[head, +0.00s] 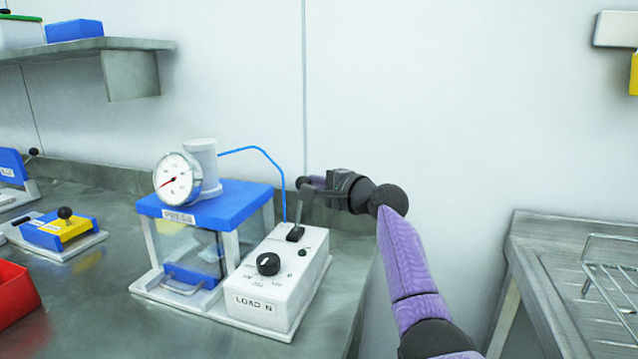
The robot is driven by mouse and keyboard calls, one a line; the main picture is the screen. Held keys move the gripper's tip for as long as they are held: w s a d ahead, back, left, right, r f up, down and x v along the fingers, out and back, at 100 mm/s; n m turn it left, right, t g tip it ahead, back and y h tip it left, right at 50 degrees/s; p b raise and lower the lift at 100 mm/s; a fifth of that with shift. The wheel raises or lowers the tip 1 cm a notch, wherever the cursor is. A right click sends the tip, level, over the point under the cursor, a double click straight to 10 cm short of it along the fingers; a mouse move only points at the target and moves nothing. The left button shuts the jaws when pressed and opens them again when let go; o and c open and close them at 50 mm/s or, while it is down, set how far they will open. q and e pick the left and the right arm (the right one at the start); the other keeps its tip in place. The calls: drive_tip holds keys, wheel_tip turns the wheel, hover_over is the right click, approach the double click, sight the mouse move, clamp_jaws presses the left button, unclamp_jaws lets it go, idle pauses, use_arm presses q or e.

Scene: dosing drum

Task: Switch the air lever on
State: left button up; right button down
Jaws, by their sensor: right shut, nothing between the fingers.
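The air lever is most likely the thin upright lever on a black base (296,233) at the back of the white control box (283,285), which is marked LOAD N. A blue air line runs from the press (205,205) down to that area. My right gripper (308,186) is shut and empty at the top of the lever, coming in from the right. I cannot tell whether it touches the lever, whose upper end is partly hidden by the fingers. My left gripper is out of view.
The box also carries a black dial knob (268,263). A round gauge (177,179) tops the press. A yellow and blue lever unit (66,230) and a red bin (15,292) stand left. A wire rack (612,275) lies on the right bench. The wall is close behind.

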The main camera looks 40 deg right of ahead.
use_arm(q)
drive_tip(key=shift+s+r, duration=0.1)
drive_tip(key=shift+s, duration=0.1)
use_arm(e)
drive_tip(key=shift+s+a+r, duration=0.1)
drive_tip(key=shift+a, duration=0.1)
use_arm(q)
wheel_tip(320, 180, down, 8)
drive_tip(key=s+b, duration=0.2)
drive_tip(key=b, duration=0.6)
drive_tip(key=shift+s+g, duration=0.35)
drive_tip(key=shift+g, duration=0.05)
use_arm(e)
drive_tip(key=s+a+r+n+t+y, duration=0.1)
drive_tip(key=s+a+n+t+y, duration=0.2)
drive_tip(key=a+n, duration=0.5)
drive_tip(key=shift+s+n+t, duration=0.6)
drive_tip(key=shift+n+t, duration=0.4)
drive_tip(key=shift+n, duration=0.8)
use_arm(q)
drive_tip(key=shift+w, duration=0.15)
